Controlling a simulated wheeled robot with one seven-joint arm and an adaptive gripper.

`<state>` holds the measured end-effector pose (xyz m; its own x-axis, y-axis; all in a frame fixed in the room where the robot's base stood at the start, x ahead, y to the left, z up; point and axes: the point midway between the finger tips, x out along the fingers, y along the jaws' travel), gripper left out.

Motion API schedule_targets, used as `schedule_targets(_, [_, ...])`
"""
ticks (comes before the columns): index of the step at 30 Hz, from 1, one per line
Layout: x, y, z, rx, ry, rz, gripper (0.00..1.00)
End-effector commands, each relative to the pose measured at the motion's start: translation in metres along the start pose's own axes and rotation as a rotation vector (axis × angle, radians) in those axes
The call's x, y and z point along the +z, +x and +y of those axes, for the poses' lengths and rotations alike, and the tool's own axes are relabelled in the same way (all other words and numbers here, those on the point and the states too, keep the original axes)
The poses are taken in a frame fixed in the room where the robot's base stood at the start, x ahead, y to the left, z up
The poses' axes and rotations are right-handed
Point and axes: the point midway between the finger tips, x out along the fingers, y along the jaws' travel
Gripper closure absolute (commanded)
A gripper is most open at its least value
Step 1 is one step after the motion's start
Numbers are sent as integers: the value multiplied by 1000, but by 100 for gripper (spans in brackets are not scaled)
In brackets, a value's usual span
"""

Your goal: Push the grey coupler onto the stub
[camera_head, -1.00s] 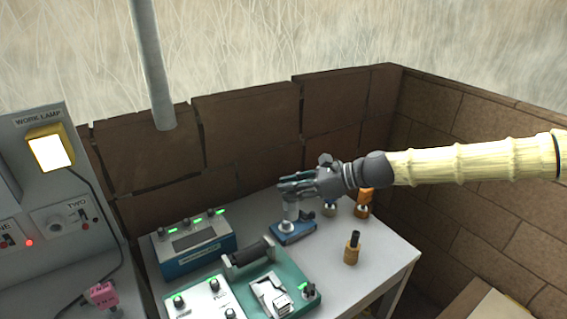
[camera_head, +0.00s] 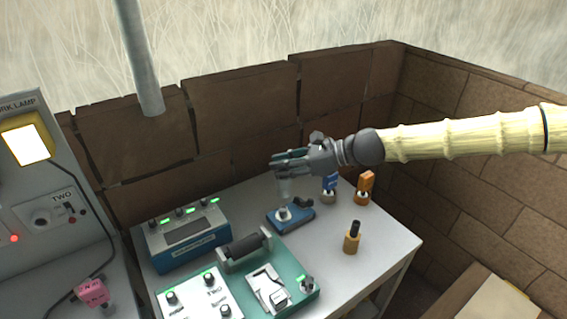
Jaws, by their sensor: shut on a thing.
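My gripper (camera_head: 284,164) is shut on the grey coupler (camera_head: 285,188), a short pale grey cylinder hanging below the fingers. Its upper part is hidden by the fingers. A blue base (camera_head: 299,221) stands on the table under it, with a pale round stub (camera_head: 283,214) on top. The coupler is upright and over the stub in the picture. Its lower end seems a little above the stub, but I cannot tell whether they touch.
Behind the base stand a blue-topped plug (camera_head: 329,184) and an orange one (camera_head: 365,188). A black-topped wooden plug (camera_head: 352,238) stands right. A blue box (camera_head: 185,243) and a green panel (camera_head: 307,271) lie left and in front. Brick walls close the back and right.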

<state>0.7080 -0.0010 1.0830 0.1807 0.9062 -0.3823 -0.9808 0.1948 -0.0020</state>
Motion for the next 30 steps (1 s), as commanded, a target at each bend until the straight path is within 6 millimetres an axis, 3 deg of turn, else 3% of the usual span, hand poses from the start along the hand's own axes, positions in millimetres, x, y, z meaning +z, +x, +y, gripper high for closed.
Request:
schedule_targets(15, [-37,14,0,-2,2,0,100])
schedule_targets(30, [-44,17,0,-2,0,0,100])
